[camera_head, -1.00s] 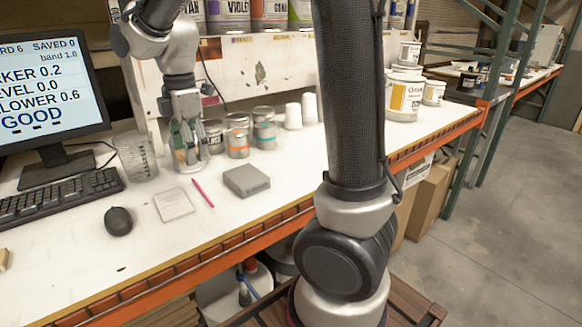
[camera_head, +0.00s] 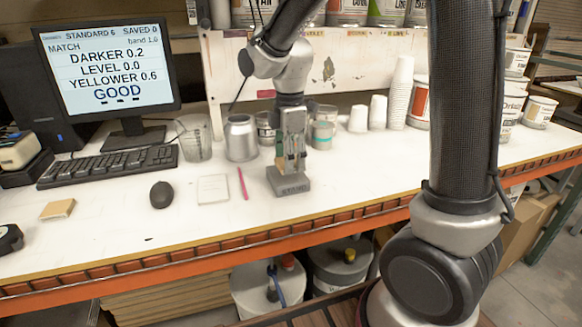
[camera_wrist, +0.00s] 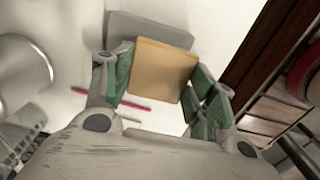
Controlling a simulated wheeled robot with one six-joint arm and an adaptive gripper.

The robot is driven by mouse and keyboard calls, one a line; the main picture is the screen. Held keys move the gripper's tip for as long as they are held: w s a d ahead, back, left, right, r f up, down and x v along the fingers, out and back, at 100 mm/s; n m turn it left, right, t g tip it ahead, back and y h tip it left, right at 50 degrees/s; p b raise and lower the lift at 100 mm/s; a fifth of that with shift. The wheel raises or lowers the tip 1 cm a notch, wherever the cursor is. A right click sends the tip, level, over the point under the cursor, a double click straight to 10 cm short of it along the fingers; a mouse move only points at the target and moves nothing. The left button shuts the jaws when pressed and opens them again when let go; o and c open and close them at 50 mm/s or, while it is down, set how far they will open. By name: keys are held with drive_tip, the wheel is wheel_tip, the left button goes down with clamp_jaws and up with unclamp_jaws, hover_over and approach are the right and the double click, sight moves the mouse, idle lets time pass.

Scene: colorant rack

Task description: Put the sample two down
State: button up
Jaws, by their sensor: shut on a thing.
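My gripper (camera_head: 291,160) is low over the grey block (camera_head: 289,181) on the white bench, right of the pink pencil (camera_head: 243,183). In the wrist view my gripper (camera_wrist: 162,88) is shut on a flat tan square sample (camera_wrist: 160,70), its green-padded fingers on two opposite sides. The grey block (camera_wrist: 150,28) shows behind the sample. Whether the sample touches the block cannot be told. In the head view the sample is mostly hidden by the fingers. Another tan square (camera_head: 57,209) lies at the left of the bench.
White cups (camera_head: 400,95) stand farther right. The monitor (camera_head: 105,70), keyboard (camera_head: 108,166), mouse (camera_head: 161,195) and white card (camera_head: 213,189) are left. The bench front right of the block is clear.

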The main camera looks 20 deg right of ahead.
drive_tip(key=shift+f, duration=1.4)
drive_tip(key=o, duration=0.9)
drive_tip(key=shift+f, duration=0.15)
wheel_tip(320, 180, up, 12)
drive_tip(key=shift+s+d+r+m+t, duration=0.3)
drive_tip(key=shift+s+d+m+t, duration=0.45)
drive_tip(key=shift+s+d+m, duration=2.1)
drive_tip(key=shift+s+d+r+m+t, duration=0.25)
drive_tip(key=shift+s+d+m+t, duration=0.45)
drive_tip(key=shift+s+d+m, duration=2.1)
drive_tip(key=shift+s+d+r+m+t, duration=0.3)
drive_tip(key=shift+s+d+m+t, duration=0.45)
drive_tip(key=shift+s+d+m, duration=2.1)
